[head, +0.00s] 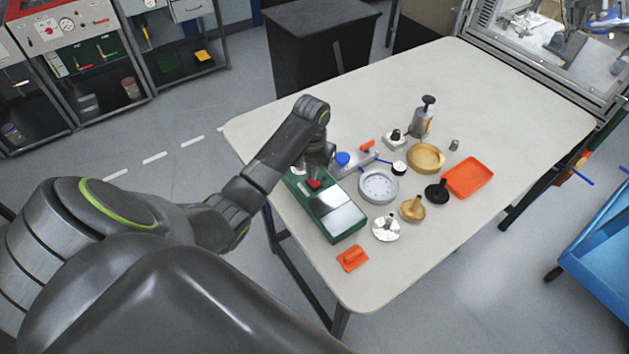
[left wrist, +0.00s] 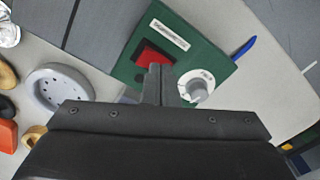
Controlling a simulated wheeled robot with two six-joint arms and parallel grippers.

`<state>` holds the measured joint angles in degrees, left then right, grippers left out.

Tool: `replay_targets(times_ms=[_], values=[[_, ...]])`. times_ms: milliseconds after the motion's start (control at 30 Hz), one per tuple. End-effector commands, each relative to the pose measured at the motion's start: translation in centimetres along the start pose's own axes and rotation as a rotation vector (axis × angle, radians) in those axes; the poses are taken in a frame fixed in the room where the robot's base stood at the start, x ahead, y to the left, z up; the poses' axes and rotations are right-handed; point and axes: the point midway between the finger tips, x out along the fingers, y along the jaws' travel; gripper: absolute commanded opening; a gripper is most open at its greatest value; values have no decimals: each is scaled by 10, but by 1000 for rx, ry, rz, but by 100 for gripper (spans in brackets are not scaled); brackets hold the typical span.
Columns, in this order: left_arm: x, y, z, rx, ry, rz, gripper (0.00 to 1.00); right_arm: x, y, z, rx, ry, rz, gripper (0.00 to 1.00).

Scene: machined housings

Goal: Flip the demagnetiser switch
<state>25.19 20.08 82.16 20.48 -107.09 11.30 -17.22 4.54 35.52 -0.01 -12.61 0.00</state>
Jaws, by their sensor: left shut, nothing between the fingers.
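The demagnetiser is a green box with a pale metal plate (head: 342,216) on the table's near left part. It shows in the left wrist view as a green panel (left wrist: 195,45) with a white label, a red rocker switch (left wrist: 148,55) and a grey dial knob (left wrist: 198,88). The red switch (head: 314,184) also shows in the head view, just below my left gripper (head: 321,170). My left gripper is shut and empty. Its fingertips (left wrist: 159,72) overlap the switch's lower right part in the wrist view; I cannot tell if they touch it. My right gripper is not in view.
A grey flanged ring (head: 378,187), a silver part (head: 386,228), brass parts (head: 412,208) and an orange block (head: 352,258) lie close to the box. An orange tray (head: 468,177) lies further right.

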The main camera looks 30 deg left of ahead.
Motion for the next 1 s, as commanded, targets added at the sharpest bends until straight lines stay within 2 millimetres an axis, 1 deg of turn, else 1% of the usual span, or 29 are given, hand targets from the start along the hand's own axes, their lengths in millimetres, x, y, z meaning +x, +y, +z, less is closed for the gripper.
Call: replay_targets(times_ms=[33, 233, 300, 733, 833, 1000], values=[[-8, 0, -1, 0, 2, 0, 0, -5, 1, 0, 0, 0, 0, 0], [-24, 0, 0, 1, 1, 0, 0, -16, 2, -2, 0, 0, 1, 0], [-27, 0, -1, 1, 4, 0, 0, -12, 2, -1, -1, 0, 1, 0], [-61, 0, -1, 1, 5, 0, 0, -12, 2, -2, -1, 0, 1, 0], [-65, 0, -1, 1, 4, 1, 0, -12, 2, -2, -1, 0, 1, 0], [-66, 0, -1, 0, 2, 1, 0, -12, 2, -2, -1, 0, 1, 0]])
